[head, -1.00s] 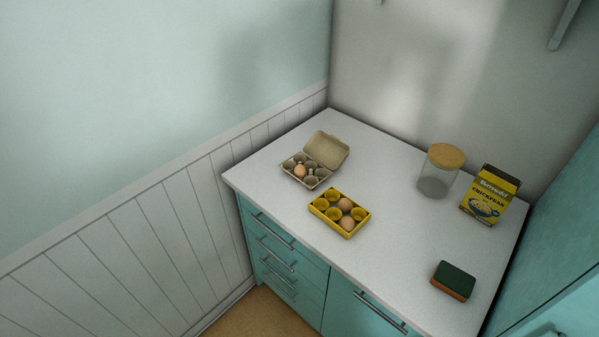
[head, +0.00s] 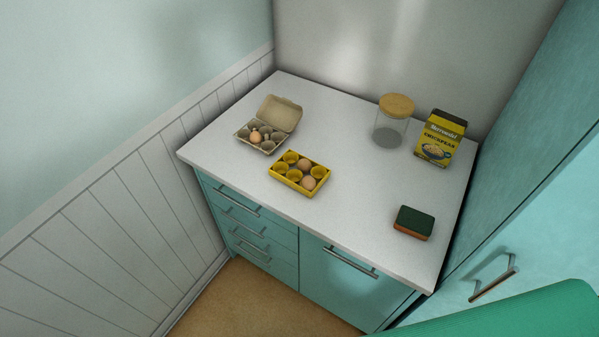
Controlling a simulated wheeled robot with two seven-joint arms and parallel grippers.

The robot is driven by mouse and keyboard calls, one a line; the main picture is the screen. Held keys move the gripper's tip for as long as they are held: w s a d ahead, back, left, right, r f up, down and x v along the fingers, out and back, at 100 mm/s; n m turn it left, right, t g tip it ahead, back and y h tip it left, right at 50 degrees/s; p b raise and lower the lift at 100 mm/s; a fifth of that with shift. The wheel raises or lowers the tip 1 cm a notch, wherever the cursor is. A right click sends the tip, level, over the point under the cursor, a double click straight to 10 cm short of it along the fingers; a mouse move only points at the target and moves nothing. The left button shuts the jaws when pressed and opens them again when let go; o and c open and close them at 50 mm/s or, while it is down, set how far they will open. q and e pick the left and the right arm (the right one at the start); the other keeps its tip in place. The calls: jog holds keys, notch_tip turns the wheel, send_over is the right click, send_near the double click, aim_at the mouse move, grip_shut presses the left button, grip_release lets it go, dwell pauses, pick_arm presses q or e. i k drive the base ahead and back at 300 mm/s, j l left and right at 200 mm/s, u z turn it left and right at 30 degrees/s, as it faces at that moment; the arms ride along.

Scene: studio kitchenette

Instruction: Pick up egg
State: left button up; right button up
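A brown egg (head: 256,137) sits in an open grey-beige egg carton (head: 283,112) at the back left of the worktop. Its lid is tilted back, and the other cups look empty. In front of it is a yellow egg tray (head: 285,181). Two brown eggs sit in its right part, one at the back (head: 303,165) and one at the front (head: 308,183). Its other cups look empty. Neither of my grippers shows in the head view.
The pale worktop (head: 340,205) also holds a glass jar (head: 390,130) with a wooden lid, a yellow chickpea box (head: 439,138) and a green-and-orange sponge (head: 414,222). Teal drawers (head: 247,225) are below, and a tall teal cabinet (head: 520,160) bounds the right. A green surface fills the lower right corner.

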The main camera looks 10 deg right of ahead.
aim_at(256, 137)
jog(key=i+j+z, duration=0.1)
jog(key=z, duration=0.3)
jog(key=i+j+z, duration=0.1)
jog(key=z, duration=0.35)
jog(key=i+j+z, duration=0.1)
jog(key=j+z, duration=0.15)
jog(key=z, duration=0.15)
